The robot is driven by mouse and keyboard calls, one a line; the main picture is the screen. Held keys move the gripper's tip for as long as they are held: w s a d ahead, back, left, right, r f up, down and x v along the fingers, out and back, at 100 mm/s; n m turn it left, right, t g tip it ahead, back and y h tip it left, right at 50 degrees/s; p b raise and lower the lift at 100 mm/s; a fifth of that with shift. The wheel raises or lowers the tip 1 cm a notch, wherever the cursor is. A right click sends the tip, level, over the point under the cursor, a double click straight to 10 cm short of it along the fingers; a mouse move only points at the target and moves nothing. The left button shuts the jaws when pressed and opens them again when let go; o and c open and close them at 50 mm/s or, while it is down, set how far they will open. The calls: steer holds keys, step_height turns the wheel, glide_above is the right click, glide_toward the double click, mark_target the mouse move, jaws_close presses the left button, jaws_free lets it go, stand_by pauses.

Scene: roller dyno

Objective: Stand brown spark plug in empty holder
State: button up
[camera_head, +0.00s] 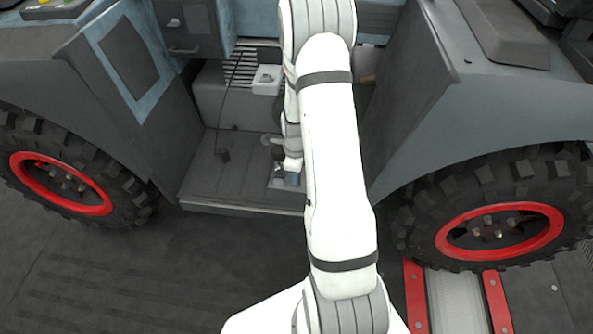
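My white arm reaches up the middle of the head view and folds back down behind itself. Its end, with my gripper (279,167), is low over the dark step of the vehicle and partly hidden by the forearm. The fingers are too small and covered to tell open from shut. A small grey-blue block (292,179) on a light plate shows just below my gripper; I cannot tell whether it is a holder. I cannot make out the brown spark plug. A pale box with a round top (266,78) sits farther back.
The dark step (222,175) lies between two grey fenders. Large tyres with red rims stand at left (62,185) and right (500,232). A thin dark cable hangs left of my arm. Red-edged rollers (455,298) lie in the floor at lower right. The floor at left is clear.

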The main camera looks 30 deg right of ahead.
steer(key=o, duration=0.5)
step_height(320, 180, up, 8)
steer(key=p, duration=0.3)
stand_by(0.7)
steer(key=s+a+r+n+p, duration=0.25)
steer(key=r+n+p, duration=0.2)
steer(key=r, duration=0.55)
steer(key=s+a+r+n+t+p, duration=0.1)
steer(key=s+a+r+n+p, duration=0.3)
steer(key=r, duration=0.6)
steer(key=a+r+n+p, duration=0.1)
steer(key=r+n+p, duration=0.2)
steer(key=r+p, duration=0.5)
steer(key=s+a+r+n+p, duration=0.2)
steer(key=s+r+n+p, duration=0.2)
steer(key=r, duration=0.4)
steer(key=s+a+r+n+t+p, duration=0.1)
steer(key=s+r+n+p, duration=0.3)
steer(key=r, duration=0.4)
steer(key=s+a+r+n+p, duration=0.3)
steer(key=s+r+n, duration=0.1)
steer(key=r+n, duration=0.2)
steer(key=shift+s+a+r+t+p, duration=0.2)
steer(key=shift+s+r+t+p, duration=0.15)
steer(key=shift+r, duration=0.55)
